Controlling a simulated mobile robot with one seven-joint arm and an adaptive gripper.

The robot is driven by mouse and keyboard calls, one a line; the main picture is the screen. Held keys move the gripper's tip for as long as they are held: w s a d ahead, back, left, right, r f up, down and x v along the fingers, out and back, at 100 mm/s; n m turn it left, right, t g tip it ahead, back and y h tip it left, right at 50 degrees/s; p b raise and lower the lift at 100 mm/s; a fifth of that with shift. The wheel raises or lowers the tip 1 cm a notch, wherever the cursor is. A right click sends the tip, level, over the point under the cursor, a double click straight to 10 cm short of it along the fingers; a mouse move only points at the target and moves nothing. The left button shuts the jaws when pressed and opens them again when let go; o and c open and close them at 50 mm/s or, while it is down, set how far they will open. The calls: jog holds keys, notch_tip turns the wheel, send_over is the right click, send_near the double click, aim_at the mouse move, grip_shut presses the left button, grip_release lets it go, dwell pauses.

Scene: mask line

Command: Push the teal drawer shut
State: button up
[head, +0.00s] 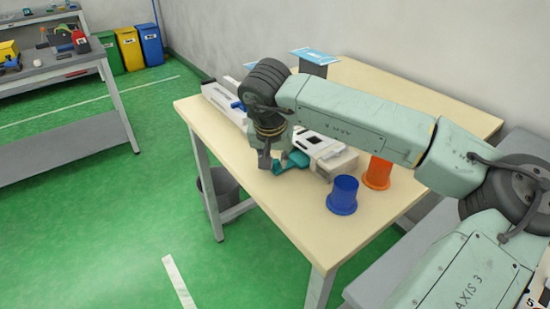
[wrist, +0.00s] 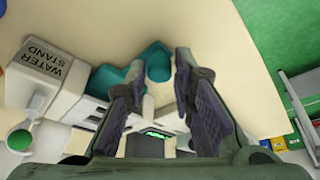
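The teal drawer (head: 293,161) sticks out from the side of a white machine (head: 328,152) on the table. In the wrist view the teal drawer (wrist: 118,78) shows as a wall at the left, with another teal part (wrist: 158,63) seen between my fingertips. My gripper (head: 271,163) points down at the drawer's left end in the head view. In the wrist view my gripper (wrist: 160,64) has its two fingers spread apart. Whether a finger touches the drawer I cannot tell. My wrist hides part of the machine in the head view.
A blue cup (head: 342,196) and an orange cup (head: 377,172) stand right of the machine on the wooden table (head: 262,196). A block labelled "WATER STAND" (wrist: 45,70) adjoins the machine. The table's near side is clear. A grey bin (head: 217,189) stands below.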

aim_at(289, 161)
grip_shut()
dwell(0.3)
jog(key=w+d, duration=0.2)
jog(key=shift+d+b, duration=0.4)
jog(key=shift+w+d, duration=0.2)
jog(key=shift+o, duration=1.7)
grip_release()
jog(key=shift+d, duration=0.15)
jog(key=shift+o, duration=0.5)
